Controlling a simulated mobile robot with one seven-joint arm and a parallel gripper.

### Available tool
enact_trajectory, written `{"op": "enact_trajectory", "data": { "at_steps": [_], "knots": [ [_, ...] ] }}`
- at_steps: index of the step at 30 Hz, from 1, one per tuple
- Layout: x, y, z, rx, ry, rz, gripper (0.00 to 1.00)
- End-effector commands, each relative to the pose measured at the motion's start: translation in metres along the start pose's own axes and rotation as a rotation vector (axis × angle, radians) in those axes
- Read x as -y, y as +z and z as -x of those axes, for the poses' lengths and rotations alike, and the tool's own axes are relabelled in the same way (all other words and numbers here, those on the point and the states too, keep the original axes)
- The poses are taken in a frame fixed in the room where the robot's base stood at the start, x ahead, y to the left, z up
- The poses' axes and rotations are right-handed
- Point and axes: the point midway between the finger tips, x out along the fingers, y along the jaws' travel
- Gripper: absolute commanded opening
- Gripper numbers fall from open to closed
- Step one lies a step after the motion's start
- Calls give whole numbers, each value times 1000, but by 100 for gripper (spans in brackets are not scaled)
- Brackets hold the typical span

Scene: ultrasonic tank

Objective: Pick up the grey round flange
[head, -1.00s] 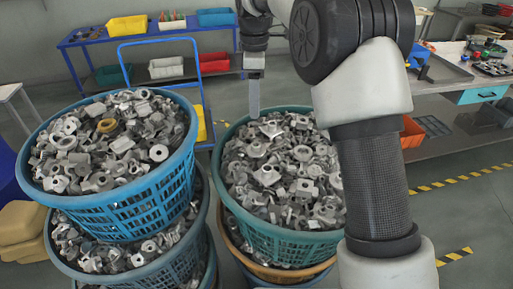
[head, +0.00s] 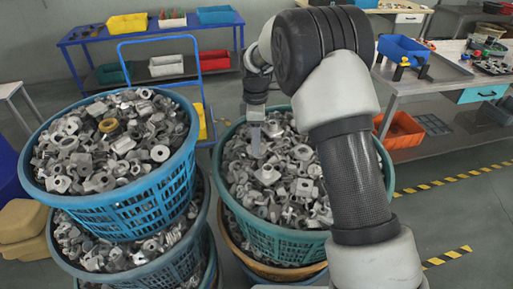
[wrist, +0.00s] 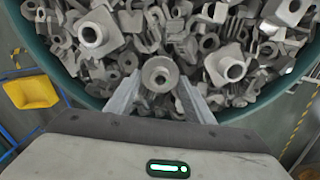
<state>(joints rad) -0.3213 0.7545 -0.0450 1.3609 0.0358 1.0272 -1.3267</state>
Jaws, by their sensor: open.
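A grey round flange (wrist: 160,74) with a central hole lies on the heap of metal parts in the green basket (head: 262,240). In the wrist view it sits between and just beyond the fingers of my open gripper (wrist: 158,95). I cannot tell whether the fingers touch it. In the head view my gripper (head: 256,148) points down at the heap from above, near the basket's far side. The flange cannot be made out there.
A blue basket (head: 125,215) full of metal parts stands left, stacked on others. Loose parts surround the flange closely, including square flanges with raised collars (wrist: 95,33). A blue shelf trolley (head: 150,33) and a workbench (head: 440,80) stand behind.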

Motion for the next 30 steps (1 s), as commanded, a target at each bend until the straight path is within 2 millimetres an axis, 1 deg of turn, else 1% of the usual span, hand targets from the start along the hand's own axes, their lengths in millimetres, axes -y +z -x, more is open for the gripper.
{"op": "enact_trajectory", "data": {
  "at_steps": [7,14,15,16,23,26,29,30],
  "knots": [
    [0,0,-2,0,0,-1,48],
    [0,0,-2,0,0,-1,9],
    [0,0,-2,0,0,-1,2],
    [0,0,-2,0,1,-1,1],
    [0,0,1,-1,2,-1,1],
    [-1,0,11,-2,4,-1,1],
    [-1,0,29,-2,5,-2,1],
    [-2,0,38,-3,6,-3,1]
  ]
}}
